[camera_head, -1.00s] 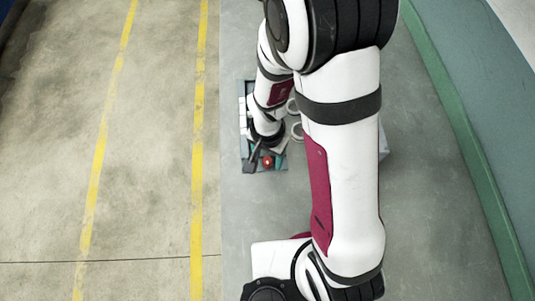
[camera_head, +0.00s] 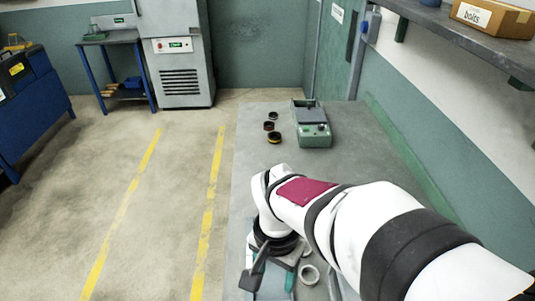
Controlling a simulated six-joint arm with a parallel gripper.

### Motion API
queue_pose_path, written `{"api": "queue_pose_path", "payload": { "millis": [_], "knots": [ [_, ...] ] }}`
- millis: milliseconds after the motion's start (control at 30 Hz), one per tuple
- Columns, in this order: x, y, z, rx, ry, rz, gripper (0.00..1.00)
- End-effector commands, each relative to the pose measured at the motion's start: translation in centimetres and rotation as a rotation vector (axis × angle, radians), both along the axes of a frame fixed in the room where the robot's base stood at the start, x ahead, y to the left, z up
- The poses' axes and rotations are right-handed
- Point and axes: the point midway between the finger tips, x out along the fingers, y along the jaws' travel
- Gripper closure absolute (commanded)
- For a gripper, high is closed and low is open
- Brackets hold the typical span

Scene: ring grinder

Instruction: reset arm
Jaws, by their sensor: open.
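My gripper (camera_head: 251,278) points down at the table's near left side, open, with a dark finger showing. It is over or beside a teal and grey tray-like object (camera_head: 275,288), and my wrist hides part of that. Two pale rings lie right of my wrist, the clearer one (camera_head: 309,275) in front. The grey-green grinder machine (camera_head: 312,128) stands at the table's far end, well away from my gripper. Several dark rings (camera_head: 274,138) sit left of it.
A shelf (camera_head: 460,38) with a cardboard box (camera_head: 490,17) labelled "bolts" hangs on the right wall. A grey cabinet (camera_head: 178,60) and a blue-legged bench (camera_head: 110,40) stand at the back. The middle of the table is clear.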

Motion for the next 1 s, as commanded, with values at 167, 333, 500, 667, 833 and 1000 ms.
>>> {"api": "queue_pose_path", "payload": {
  "millis": [167,333,500,667,833,1000],
  "knots": [
    [0.0,0.0,0.0,0.0,0.0,0.0,0.38],
    [-3.3,-2.0,1.9,0.033,0.004,0.011,0.38],
    [-11.2,-4.0,3.7,0.123,0.014,0.07,0.38],
    [-13.9,-4.0,3.6,0.161,0.013,0.104,0.38],
    [-13.9,-4.0,3.6,0.161,0.014,0.106,0.38],
    [-13.9,-4.0,3.7,0.16,0.013,0.106,0.38]
  ]
}}
